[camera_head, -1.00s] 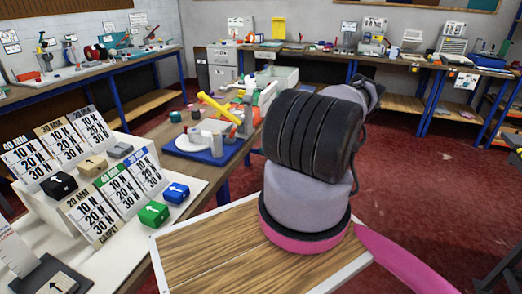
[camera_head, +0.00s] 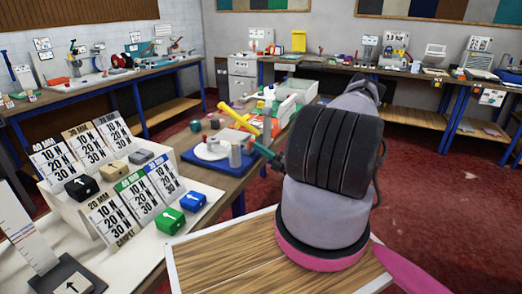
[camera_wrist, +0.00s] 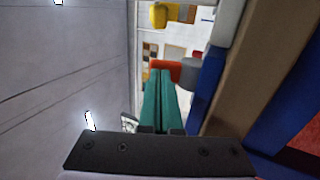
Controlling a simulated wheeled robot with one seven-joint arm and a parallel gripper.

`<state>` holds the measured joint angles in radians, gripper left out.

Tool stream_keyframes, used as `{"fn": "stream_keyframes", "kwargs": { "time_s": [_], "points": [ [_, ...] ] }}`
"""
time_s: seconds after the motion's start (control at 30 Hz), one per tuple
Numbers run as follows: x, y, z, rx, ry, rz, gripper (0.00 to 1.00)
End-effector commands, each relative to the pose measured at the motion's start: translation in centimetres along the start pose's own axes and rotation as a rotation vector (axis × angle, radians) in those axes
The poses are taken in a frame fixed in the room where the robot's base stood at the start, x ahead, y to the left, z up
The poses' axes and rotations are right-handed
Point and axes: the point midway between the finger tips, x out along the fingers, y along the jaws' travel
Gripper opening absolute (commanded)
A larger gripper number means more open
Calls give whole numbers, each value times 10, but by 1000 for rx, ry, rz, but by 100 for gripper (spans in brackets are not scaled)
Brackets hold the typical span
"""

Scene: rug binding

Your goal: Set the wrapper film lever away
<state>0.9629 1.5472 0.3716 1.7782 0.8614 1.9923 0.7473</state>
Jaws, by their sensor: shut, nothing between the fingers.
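The wrapper film lever, a yellow bar (camera_head: 238,117), slants down to the right above a blue base (camera_head: 216,168) with a white disc (camera_head: 210,149) in the head view. My gripper (camera_head: 257,147) shows as teal fingers left of my arm, close to the bar's lower right end. In the wrist view my gripper (camera_wrist: 159,72) has its two teal fingers together, with nothing between them. An orange-red part (camera_wrist: 166,72) lies right at the fingertips; contact cannot be told. A yellow piece (camera_wrist: 158,15) shows beyond, perhaps the lever.
A grey cylinder (camera_head: 235,155) stands on the blue base, and another grey round part (camera_wrist: 192,72) shows in the wrist view. A pale green bin (camera_head: 298,92) stands behind. Label boards and coloured blocks (camera_head: 193,200) fill the left table. Red floor is free at right.

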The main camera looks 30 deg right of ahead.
Motion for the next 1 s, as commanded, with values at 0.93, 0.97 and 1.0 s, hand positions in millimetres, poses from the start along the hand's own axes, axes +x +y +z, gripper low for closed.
{"fn": "stream_keyframes", "kwargs": {
  "time_s": [0.93,0.97,1.0],
  "points": [
    [14,10,-1,-4,8,-251,0],
    [16,11,-1,-4,8,-276,0],
    [18,11,-2,-4,9,-314,0]
  ]
}}
